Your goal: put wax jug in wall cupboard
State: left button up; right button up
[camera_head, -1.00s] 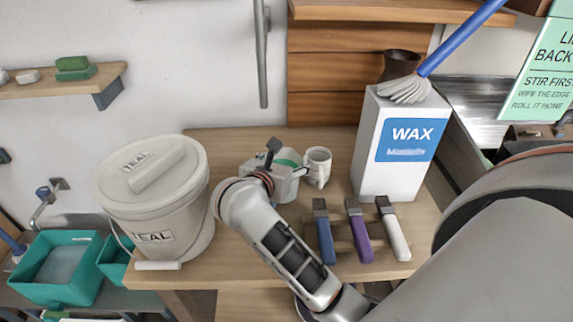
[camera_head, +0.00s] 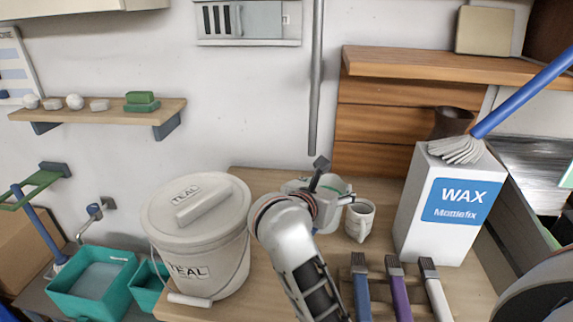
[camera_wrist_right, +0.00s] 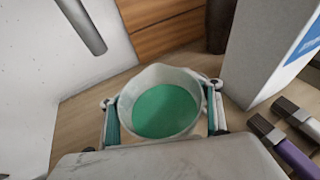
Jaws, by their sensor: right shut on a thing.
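My right gripper (camera_head: 322,200) is shut on a pale jug (camera_head: 338,184) with a green inside, behind my wrist in the head view. In the right wrist view the gripper (camera_wrist_right: 166,125) has one finger on each side of the jug, and its round mouth and green inside (camera_wrist_right: 165,110) show from above. No label on the jug is visible. A pale cupboard (camera_head: 75,9) on the wall shows only its lower edge at the top left of the head view; its door and inside are out of view. My left gripper is not in view.
A lidded TEAL bucket (camera_head: 205,240) stands left of my arm. A white mug (camera_head: 360,222) is just right of the jug. A white WAX box (camera_head: 425,225) and several brushes (camera_head: 400,285) stand further right. A wall shelf (camera_head: 95,112) holds small pieces. A vertical bar (camera_head: 316,80) hangs behind.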

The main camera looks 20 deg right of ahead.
jog(key=s+a+f+n+t+y, duration=0.1)
jog(key=s+a, duration=0.1)
jog(key=a, duration=0.1)
jog(key=s+a+f+n+t+y, duration=0.1)
jog(key=s+a+f+n+y, duration=0.1)
jog(key=a, duration=0.1)
jog(key=s+a+f+n+t+y, duration=0.1)
jog(key=s+a+f, duration=0.1)
jog(key=a, duration=0.1)
jog(key=shift+s+a+n+t, duration=0.25)
jog(key=shift+s+n+t, duration=0.1)
jog(key=shift+n+t, duration=0.05)
jog(key=c, duration=0.4)
notch_tip(320, 180, up, 4)
jog(key=p, duration=0.2)
jog(key=shift+a+f+p, duration=0.15)
jog(key=shift+f+p, duration=0.05)
jog(key=shift+p, duration=0.2)
jog(key=shift+r+p, duration=0.4)
jog(key=shift+r, duration=1.05)
jog(key=shift+f+b, duration=0.4)
jog(key=shift+f, duration=0.4)
pick_arm(q)
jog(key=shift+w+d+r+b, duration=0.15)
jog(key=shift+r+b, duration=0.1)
jog(key=shift+b, duration=1.15)
pick_arm(e)
jog(key=shift+s+f, duration=0.1)
jog(key=shift+f, duration=2.4)
